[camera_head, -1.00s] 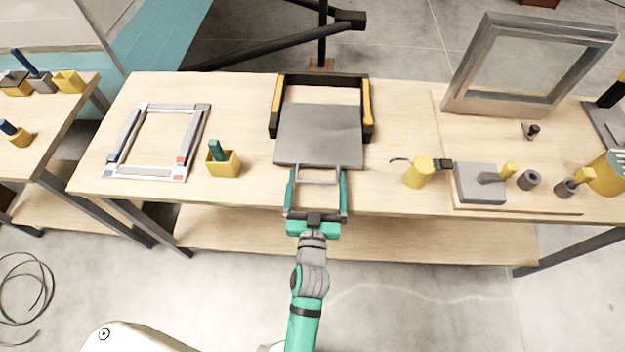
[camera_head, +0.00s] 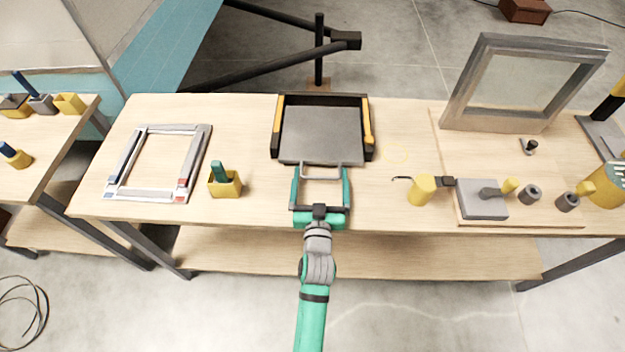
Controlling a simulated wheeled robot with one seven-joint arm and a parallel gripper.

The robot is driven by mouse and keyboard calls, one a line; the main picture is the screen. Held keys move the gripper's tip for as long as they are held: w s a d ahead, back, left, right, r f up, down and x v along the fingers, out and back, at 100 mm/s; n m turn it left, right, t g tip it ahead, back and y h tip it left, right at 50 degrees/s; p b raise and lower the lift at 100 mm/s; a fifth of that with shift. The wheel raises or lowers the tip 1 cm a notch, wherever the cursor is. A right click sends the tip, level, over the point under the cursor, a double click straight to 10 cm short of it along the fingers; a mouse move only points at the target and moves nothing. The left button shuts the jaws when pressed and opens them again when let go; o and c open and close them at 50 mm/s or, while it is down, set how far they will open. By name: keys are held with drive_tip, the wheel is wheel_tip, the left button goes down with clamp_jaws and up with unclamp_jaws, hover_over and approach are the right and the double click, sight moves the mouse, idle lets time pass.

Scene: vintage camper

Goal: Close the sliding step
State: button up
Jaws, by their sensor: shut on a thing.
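The sliding step is a dark grey flat plate (camera_head: 321,134) inside a black frame with yellow side rails (camera_head: 367,120) on the workbench. The plate sits mostly within the frame, with its front edge near the open front. A light grey loop handle (camera_head: 322,177) extends from the plate's front edge. My gripper (camera_head: 321,178) is at the handle, with its green fingers along the two sides of the handle and shut on it. The exact contact is too small to make out.
The workbench (camera_head: 400,210) also bears a light rectangular frame (camera_head: 120,160) and a yellow holder (camera_head: 226,188) on the left. A yellow cup (camera_head: 421,190), a grey block (camera_head: 481,200) and a standing window frame (camera_head: 460,106) are on the right. Bare wood lies on both sides of my gripper.

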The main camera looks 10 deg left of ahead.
drive_tip(key=o, duration=1.2)
drive_tip(key=shift+c, duration=0.2)
drive_tip(key=shift+w, duration=0.1)
drive_tip(key=s, duration=0.7)
drive_tip(key=s+d, duration=0.1)
drive_tip(key=s, duration=0.3)
drive_tip(key=shift+d, duration=0.1)
